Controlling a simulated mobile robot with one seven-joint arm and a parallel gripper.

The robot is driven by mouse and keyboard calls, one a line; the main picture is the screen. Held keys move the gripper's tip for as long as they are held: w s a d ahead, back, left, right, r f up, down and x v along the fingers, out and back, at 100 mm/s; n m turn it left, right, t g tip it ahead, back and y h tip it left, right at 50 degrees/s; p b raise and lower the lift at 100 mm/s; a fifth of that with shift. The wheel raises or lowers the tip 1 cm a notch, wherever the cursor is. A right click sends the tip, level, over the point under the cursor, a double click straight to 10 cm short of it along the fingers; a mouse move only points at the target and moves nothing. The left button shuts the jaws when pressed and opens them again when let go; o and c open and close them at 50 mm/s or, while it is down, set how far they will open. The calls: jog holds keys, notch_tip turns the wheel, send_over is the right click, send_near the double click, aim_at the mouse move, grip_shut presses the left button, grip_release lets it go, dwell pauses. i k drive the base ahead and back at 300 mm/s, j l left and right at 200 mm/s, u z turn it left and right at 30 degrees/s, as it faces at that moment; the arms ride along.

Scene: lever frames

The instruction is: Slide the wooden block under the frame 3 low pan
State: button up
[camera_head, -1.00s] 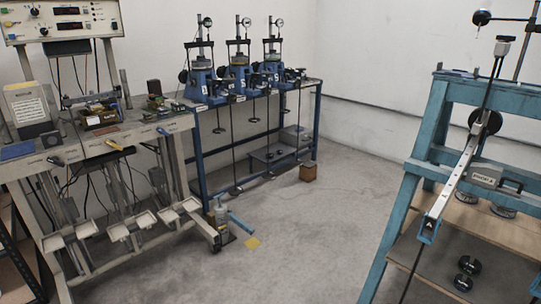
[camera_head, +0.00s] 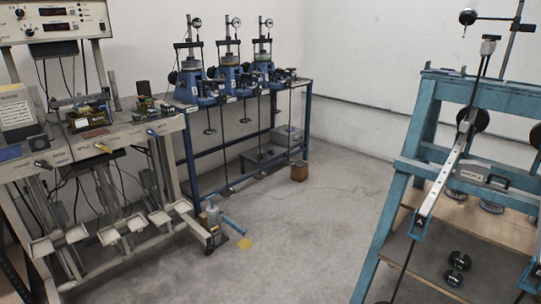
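A small brown wooden block (camera_head: 299,171) stands on the floor by the right end of the blue bench, apart from its leg. Square white pans hang low under the grey bench at left: a left pan (camera_head: 43,248), a middle pan (camera_head: 110,236) and a right pan (camera_head: 181,207). Small round hangers, such as one low hanger (camera_head: 227,191), hang on rods beneath the blue bench (camera_head: 240,95). Frame numbers are too small to read, so I cannot tell which pan is frame 3's. My gripper is not in view.
A blue-green lever frame (camera_head: 415,130) stands at right, with round black weights (camera_head: 457,261) on its lower shelf. A jack with a blue handle (camera_head: 234,225) and a yellow floor patch (camera_head: 245,243) lie by the grey bench (camera_head: 120,137). The middle floor is clear.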

aim_at(299, 171)
jog(key=i+u, duration=0.25)
jog(key=i, duration=0.6)
jog(key=i+u, duration=0.25)
jog(key=i, duration=0.95)
jog(key=i+l+z, duration=0.1)
jog(key=i+z, duration=0.75)
jog(key=z, duration=0.15)
jog(key=i+z, duration=0.75)
jog(key=i, duration=0.3)
jog(key=i+z, duration=0.15)
jog(key=i, duration=0.45)
jog(key=i+j+z, duration=0.2)
jog(key=i, duration=0.4)
jog(key=i+l, duration=0.1)
jog(key=i, duration=1.2)
